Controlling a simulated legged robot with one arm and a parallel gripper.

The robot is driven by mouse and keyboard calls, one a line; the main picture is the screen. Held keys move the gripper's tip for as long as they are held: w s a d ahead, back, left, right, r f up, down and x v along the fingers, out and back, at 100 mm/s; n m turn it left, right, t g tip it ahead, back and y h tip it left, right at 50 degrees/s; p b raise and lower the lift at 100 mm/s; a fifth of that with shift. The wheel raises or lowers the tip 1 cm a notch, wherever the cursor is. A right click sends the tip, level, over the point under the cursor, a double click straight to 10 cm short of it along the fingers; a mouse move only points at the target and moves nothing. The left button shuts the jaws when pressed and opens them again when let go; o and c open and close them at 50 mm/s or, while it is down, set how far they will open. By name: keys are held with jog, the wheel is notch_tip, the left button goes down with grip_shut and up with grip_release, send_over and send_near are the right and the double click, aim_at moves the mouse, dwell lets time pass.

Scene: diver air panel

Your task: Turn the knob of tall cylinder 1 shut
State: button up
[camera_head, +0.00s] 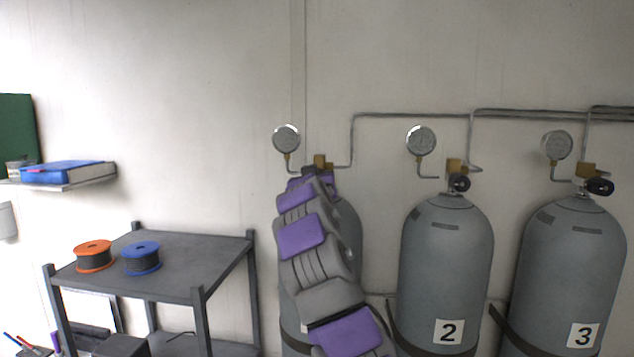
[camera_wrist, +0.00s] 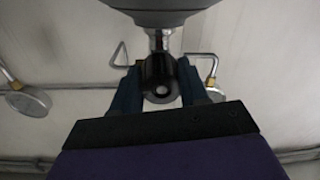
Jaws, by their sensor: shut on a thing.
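Tall cylinder 1 (camera_head: 349,235) is the leftmost grey cylinder in the head view, mostly hidden behind my arm. Its brass valve (camera_head: 320,161) shows above my arm, and its knob is hidden there. In the wrist view, upside down, the black knob (camera_wrist: 161,84) sits between the two fingers of my gripper (camera_wrist: 160,90), with a finger against each side. My gripper is shut on the knob. The cylinder's rounded grey end (camera_wrist: 163,12) shows at the top of the wrist view, joined by a shiny metal neck (camera_wrist: 159,40). How far the knob is turned cannot be told.
Cylinder 2 (camera_head: 446,260) and cylinder 3 (camera_head: 572,260) stand to the right, with black knobs. Round gauges, one above cylinder 1 (camera_head: 286,138), and thin pipes (camera_head: 410,115) are on the wall. A grey table (camera_head: 200,268) with orange (camera_head: 94,254) and blue (camera_head: 141,257) spools stands left.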

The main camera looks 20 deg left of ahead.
jog(key=shift+a+f+m, duration=0.1)
jog(key=shift+f+m, duration=0.2)
jog(key=o, duration=0.9)
jog(key=shift+w+a, duration=0.15)
jog(key=shift+w, duration=0.05)
jog(key=shift+o, duration=0.8)
jog(key=shift+s+r, duration=0.1)
jog(key=shift+s+d+r, duration=0.1)
jog(key=shift+d+r, duration=0.05)
jog(key=shift+d, duration=0.1)
jog(key=shift+s+d, duration=0.1)
jog(key=shift+s, duration=0.1)
jog(key=b+v, duration=0.5)
jog(key=v, duration=1.1)
jog(key=shift+s+a, duration=0.25)
jog(key=shift+s, duration=0.15)
jog(key=shift+w, duration=0.1)
